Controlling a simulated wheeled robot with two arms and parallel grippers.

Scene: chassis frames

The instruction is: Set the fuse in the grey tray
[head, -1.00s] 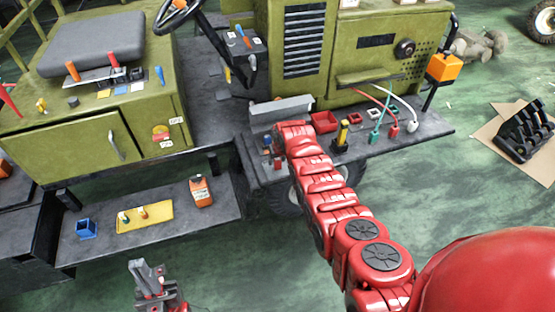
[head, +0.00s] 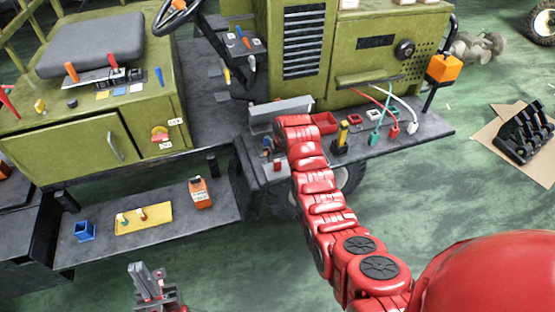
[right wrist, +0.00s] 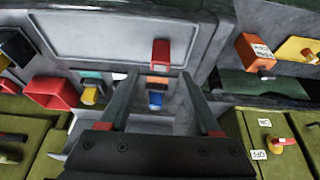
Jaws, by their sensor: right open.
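A small red block (right wrist: 160,52), which may be the fuse, lies near the ends of my right gripper's fingers in the right wrist view. It also shows in the head view (head: 278,166). An orange piece (right wrist: 157,80) and a blue piece (right wrist: 155,99) lie in line with it, between the fingers as seen. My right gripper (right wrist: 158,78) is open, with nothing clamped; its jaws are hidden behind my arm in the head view. A grey box-like piece (head: 281,108), possibly the grey tray, stands just behind that arm. My left gripper (head: 146,277) is low at left, away from these.
A red bin (head: 325,122), a yellow-and-black upright part (head: 342,136) and cable plugs (head: 394,130) are on the deck to the right.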

